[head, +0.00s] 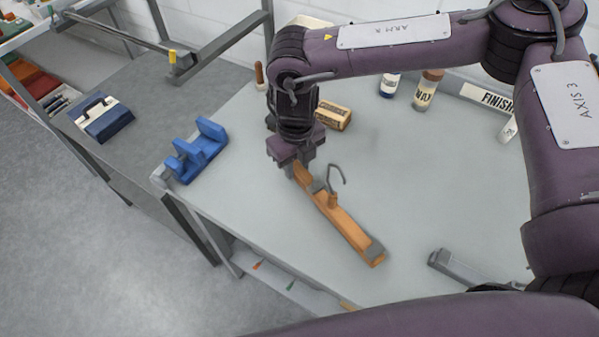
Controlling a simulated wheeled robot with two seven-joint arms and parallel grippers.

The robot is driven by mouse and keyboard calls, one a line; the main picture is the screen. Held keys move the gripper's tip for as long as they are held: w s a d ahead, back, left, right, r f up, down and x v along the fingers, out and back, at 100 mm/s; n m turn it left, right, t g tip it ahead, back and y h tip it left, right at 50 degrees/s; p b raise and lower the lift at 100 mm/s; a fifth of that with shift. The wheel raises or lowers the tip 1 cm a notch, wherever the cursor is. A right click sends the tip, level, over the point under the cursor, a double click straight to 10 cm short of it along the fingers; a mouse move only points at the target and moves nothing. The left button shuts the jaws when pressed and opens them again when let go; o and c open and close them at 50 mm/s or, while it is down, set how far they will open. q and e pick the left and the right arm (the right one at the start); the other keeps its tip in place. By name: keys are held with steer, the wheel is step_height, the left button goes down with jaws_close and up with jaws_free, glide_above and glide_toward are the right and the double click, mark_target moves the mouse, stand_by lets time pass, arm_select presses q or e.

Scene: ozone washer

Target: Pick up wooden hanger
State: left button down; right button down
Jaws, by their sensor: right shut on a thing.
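The wooden hanger (346,226) is an orange-brown bar with grey pads and a grey metal hook standing up near its middle. It lies slantwise over the grey table top (440,190), from upper left to lower right. My right gripper (301,171) points down at the hanger's upper left end and is shut on it. The fingertips are partly hidden by the gripper body and the hanger. I cannot tell whether the hanger rests on the table or is slightly raised. My left gripper does not show.
A blue holder (197,150) stands at the table's left edge. A small box (333,116), bottles (427,90) and a FINISH sign (488,97) are at the back. A grey bar-shaped object (462,270) lies at right. A side bench carries a blue-and-white case (101,117).

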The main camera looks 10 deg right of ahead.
step_height(320, 180, up, 8)
steer(key=shift+r+b, duration=0.25)
steer(key=shift+b, duration=0.55)
step_height(320, 180, up, 9)
steer(key=w+d+r+n, duration=0.1)
steer(key=d+n, duration=0.3)
steer(key=n, duration=1.1)
steer(key=w+d+r+n, duration=0.1)
steer(key=w+d+n, duration=0.3)
steer(key=n, duration=1.2)
steer(key=shift+w+d+n+p, duration=0.2)
steer(key=shift+d+n+p, duration=0.1)
steer(key=shift+d, duration=0.1)
steer(key=shift+f, duration=0.1)
